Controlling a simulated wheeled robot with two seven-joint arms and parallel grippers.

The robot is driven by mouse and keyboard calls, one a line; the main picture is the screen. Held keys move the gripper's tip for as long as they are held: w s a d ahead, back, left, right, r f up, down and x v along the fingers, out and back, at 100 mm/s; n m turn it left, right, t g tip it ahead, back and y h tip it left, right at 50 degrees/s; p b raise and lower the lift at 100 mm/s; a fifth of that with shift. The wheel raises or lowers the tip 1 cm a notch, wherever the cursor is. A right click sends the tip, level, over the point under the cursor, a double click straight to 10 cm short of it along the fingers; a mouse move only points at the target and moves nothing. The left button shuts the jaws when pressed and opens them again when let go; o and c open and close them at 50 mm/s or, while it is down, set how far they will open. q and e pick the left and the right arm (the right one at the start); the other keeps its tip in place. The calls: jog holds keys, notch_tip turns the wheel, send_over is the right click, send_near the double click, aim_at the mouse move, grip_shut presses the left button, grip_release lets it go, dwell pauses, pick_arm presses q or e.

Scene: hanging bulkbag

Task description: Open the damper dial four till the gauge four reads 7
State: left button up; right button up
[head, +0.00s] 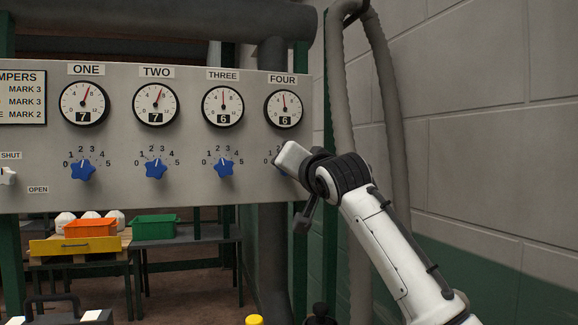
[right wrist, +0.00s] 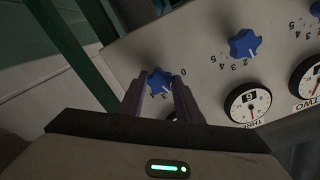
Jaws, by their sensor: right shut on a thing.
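Gauge four (head: 283,109) is a round white dial under the FOUR label, and its number window reads 6. Damper dial four is a blue star-shaped knob, mostly hidden by my right gripper (head: 283,165) in the head view. In the right wrist view dial four (right wrist: 159,80) sits between the two fingers of my right gripper (right wrist: 160,90), which is shut on it. Its pointer setting is too small to tell. My left gripper is not in view.
The grey panel (head: 150,193) also holds gauges one (head: 84,104), two (head: 156,104) and three (head: 223,106), reading 7, 7 and 6, with blue knobs below. A grey hose (head: 346,120) hangs right of the panel, before a block wall (head: 480,100).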

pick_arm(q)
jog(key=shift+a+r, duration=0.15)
pick_arm(e)
jog(key=shift+m, duration=0.5)
jog(key=o, duration=1)
jog(key=shift+o, duration=0.2)
jog(key=shift+s, duration=0.1)
pick_arm(q)
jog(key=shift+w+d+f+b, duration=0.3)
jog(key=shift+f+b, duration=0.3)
jog(key=shift+b, duration=0.5)
pick_arm(e)
jog(key=v, duration=1)
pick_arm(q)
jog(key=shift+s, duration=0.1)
